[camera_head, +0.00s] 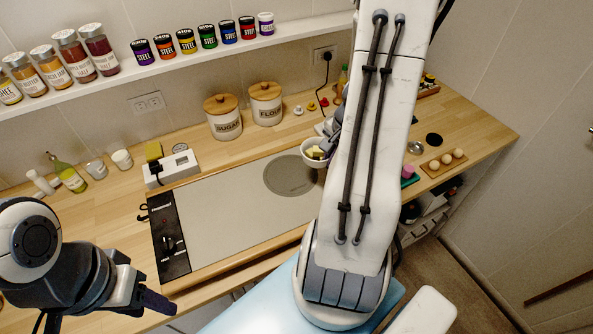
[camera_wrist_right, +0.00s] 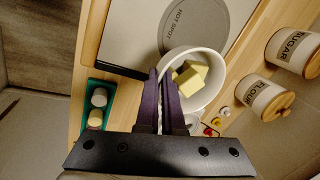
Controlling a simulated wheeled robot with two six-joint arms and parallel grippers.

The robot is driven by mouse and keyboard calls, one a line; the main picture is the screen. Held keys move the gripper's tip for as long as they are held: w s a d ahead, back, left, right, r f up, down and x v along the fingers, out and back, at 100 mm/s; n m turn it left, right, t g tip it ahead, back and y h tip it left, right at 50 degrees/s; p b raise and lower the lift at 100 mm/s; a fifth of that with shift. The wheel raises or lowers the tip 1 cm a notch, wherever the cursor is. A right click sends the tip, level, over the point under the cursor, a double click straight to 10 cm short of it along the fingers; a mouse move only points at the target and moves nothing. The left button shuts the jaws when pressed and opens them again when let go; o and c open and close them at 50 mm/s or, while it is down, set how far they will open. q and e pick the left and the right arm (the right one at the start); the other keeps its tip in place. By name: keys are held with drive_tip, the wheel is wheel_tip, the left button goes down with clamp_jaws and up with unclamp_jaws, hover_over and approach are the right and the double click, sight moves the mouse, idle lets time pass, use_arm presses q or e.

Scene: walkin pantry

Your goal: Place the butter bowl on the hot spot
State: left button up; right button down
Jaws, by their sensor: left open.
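The butter bowl (camera_head: 312,161) is white and holds yellow butter chunks. In the head view it is at the right edge of the hot spot (camera_head: 290,175), a dark grey disc on the pale warming plate (camera_head: 219,210). In the right wrist view the bowl (camera_wrist_right: 211,91) overlaps the edge of the disc marked HOT SPOT (camera_wrist_right: 205,25). My right gripper (camera_wrist_right: 163,85) has its purple fingers close together on the bowl's rim, one on each side of the wall. Whether the bowl touches the surface is unclear. My left gripper (camera_head: 160,300) is open and empty at the lower left.
Sugar (camera_head: 223,117) and flour (camera_head: 266,104) canisters stand behind the plate. A white power strip (camera_head: 171,168) lies left of them. Jars line the shelf (camera_head: 200,58). Most of the plate is clear.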

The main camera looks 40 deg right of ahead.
drive_tip(key=w+a+f, duration=0.1)
drive_tip(key=w, duration=0.1)
drive_tip(key=w+a+f, duration=0.1)
drive_tip(key=w+f, duration=0.1)
drive_tip(key=w+a+f, duration=0.1)
drive_tip(key=w+a, duration=0.1)
drive_tip(key=shift+w+f, duration=0.3)
drive_tip(key=shift+w, duration=0.05)
drive_tip(key=shift+w+f, duration=0.1)
drive_tip(key=shift+f, duration=0.2)
drive_tip(key=shift+f+b, duration=1.3)
drive_tip(key=shift+f, duration=0.45)
drive_tip(key=shift+f, duration=0.2)
drive_tip(key=c, duration=1.1)
unclamp_jaws()
drive_tip(key=shift+o, duration=0.2)
drive_tip(key=shift+r, duration=0.1)
